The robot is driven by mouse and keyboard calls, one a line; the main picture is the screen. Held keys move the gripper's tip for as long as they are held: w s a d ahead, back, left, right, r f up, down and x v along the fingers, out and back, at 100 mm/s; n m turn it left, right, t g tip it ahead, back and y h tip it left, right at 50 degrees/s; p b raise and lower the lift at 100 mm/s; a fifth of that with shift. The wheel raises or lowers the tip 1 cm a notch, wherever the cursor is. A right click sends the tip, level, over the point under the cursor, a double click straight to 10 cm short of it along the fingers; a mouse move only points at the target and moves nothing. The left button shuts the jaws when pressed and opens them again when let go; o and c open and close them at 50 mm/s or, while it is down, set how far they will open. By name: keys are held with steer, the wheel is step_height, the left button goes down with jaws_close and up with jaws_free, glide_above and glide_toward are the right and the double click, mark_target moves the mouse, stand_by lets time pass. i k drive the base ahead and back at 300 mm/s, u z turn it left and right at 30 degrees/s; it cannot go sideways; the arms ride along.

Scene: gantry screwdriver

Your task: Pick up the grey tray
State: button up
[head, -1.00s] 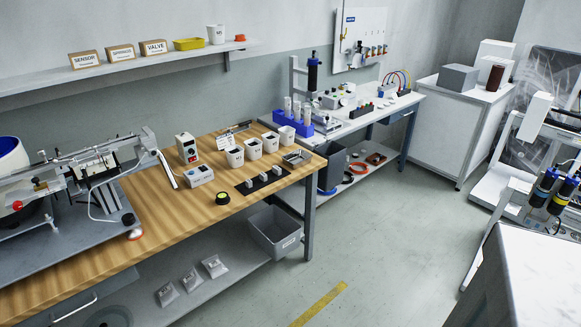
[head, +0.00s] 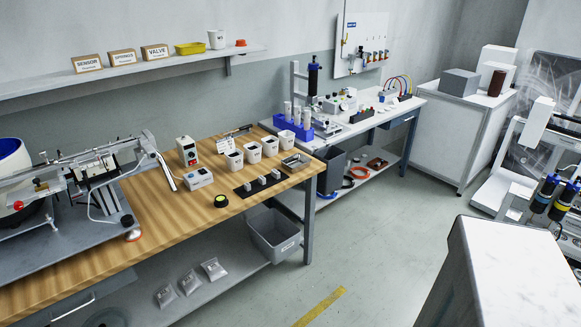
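A small grey metal tray (head: 296,161) sits on the wooden workbench (head: 165,233), near its right end. It lies beside a row of white cups (head: 270,147), with a dark mat (head: 262,184) holding small grey blocks in front of it. The tray looks shallow; its contents are too small to tell. A larger grey bin (head: 274,236) stands on the shelf below the bench. My gripper is not in view.
A white-topped block (head: 520,262) fills the lower right. A white bench (head: 350,121) with a blue rack stands behind the workbench. The floor (head: 385,215) in the middle is open, with a yellow stripe (head: 320,306).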

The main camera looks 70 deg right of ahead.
mark_target(298, 162)
steer(key=u, duration=0.15)
steer(key=k, duration=1.05)
steer(key=z, duration=0.65)
steer(key=i, duration=1.15)
steer(key=z, duration=0.05)
